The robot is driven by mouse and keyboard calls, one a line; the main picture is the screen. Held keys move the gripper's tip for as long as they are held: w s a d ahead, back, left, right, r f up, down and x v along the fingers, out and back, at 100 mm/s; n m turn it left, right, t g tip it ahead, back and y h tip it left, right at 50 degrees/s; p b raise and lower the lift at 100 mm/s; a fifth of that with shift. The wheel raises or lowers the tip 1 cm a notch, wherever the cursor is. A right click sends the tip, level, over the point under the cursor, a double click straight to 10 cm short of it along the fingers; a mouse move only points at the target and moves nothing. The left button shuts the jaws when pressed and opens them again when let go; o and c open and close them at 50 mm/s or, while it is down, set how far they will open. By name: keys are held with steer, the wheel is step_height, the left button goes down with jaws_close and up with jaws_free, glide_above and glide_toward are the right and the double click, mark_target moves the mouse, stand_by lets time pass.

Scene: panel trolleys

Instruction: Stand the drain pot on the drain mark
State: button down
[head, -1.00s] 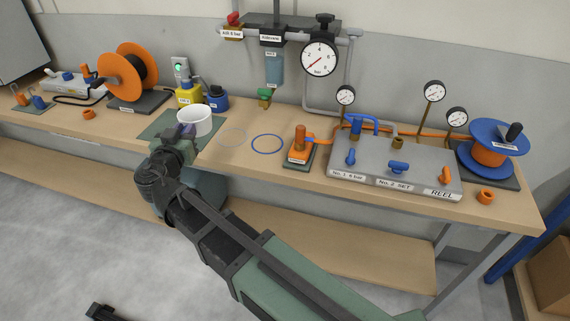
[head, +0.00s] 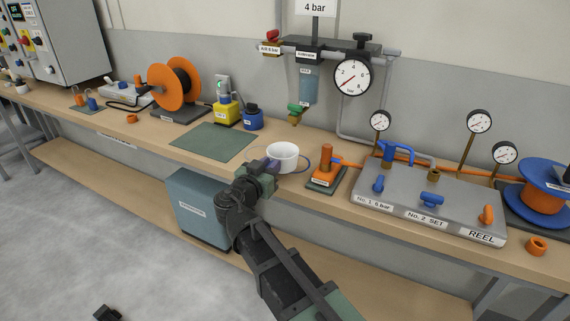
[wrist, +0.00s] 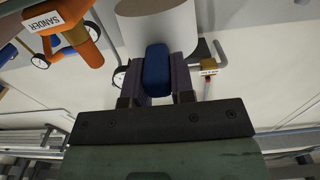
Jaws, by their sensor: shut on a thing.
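The drain pot is a white round cup (head: 283,155), upright at the bench front, right of the green mat. My gripper (head: 266,168) is left of it, shut on its handle. In the wrist view the blue handle (wrist: 157,68) is between my two fingers, with the pot's white wall (wrist: 160,28) beyond. A blue ring mark (head: 306,164) shows partly behind and right of the pot. I cannot tell whether the pot touches the bench.
The green mat (head: 213,142) is bare. An orange tool on a pad (head: 326,170) stands close right of the ring. The grey valve panel (head: 432,200) is farther right. The filter bowl (head: 308,87) with its green drain valve (head: 295,113) hangs above the bench behind.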

mark_target(283, 164)
steer(key=x, duration=0.7)
steer(key=shift+w+d, duration=0.1)
steer(key=shift+w, duration=0.05)
step_height(283, 164, down, 4)
steer(key=b, duration=0.4)
steer(key=shift+r, duration=0.25)
steer(key=shift+f, duration=0.1)
steer(key=c, duration=1.4)
jaws_free()
steer(key=shift+f, duration=0.1)
steer(key=o, duration=0.4)
